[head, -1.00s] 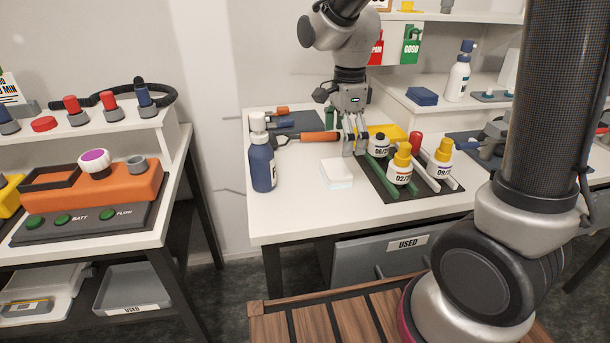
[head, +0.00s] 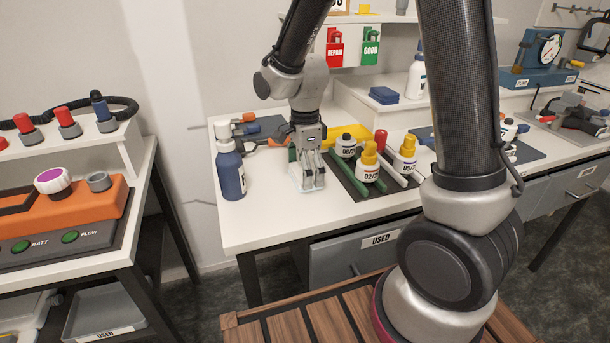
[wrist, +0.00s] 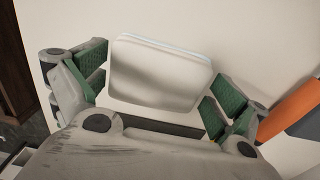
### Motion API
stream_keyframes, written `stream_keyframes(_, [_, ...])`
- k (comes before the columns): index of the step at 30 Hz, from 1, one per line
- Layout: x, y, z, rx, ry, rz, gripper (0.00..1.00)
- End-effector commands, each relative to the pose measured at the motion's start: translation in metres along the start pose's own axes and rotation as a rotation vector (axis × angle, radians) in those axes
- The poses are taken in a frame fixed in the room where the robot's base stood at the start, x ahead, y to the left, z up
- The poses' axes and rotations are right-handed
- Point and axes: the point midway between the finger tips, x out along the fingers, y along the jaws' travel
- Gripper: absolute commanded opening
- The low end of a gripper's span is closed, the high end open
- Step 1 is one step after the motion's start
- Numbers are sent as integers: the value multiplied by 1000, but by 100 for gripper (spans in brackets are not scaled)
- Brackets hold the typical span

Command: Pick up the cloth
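The cloth is a white folded pad with a pale blue line along its edge. It lies on the white bench top, and in the wrist view the cloth (wrist: 158,75) sits between my finger pads. My gripper (head: 310,175) is over it, pointing down, and hides most of it in the head view. In the wrist view my gripper (wrist: 158,88) is open, with green pads left and right of the cloth. I cannot tell how high the fingertips are above the bench.
A blue bottle (head: 230,170) stands left of my gripper. To the right, a dark tray (head: 348,182) holds several white bottles with yellow or black caps and green and white bars. An orange-handled tool (wrist: 290,112) lies close by. Bare bench top lies in front.

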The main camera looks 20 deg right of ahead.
Motion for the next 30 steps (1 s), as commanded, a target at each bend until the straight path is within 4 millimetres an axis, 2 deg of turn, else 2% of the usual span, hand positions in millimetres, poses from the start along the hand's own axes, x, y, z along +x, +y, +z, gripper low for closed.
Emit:
stream_keyframes(1, [0, 0, 0, 0, 0, 0, 82])
stream_keyframes(4, [0, 0, 0, 0, 0, 0, 65])
stream_keyframes(14, [-5, -1, 0, 0, -1, -2, 65])
stream_keyframes(17, [-18, -1, 0, 0, -2, -5, 65])
stream_keyframes(24, [-69, -1, 0, 0, -2, -5, 65])
stream_keyframes(30, [-96, 0, 0, 0, -1, -2, 65])
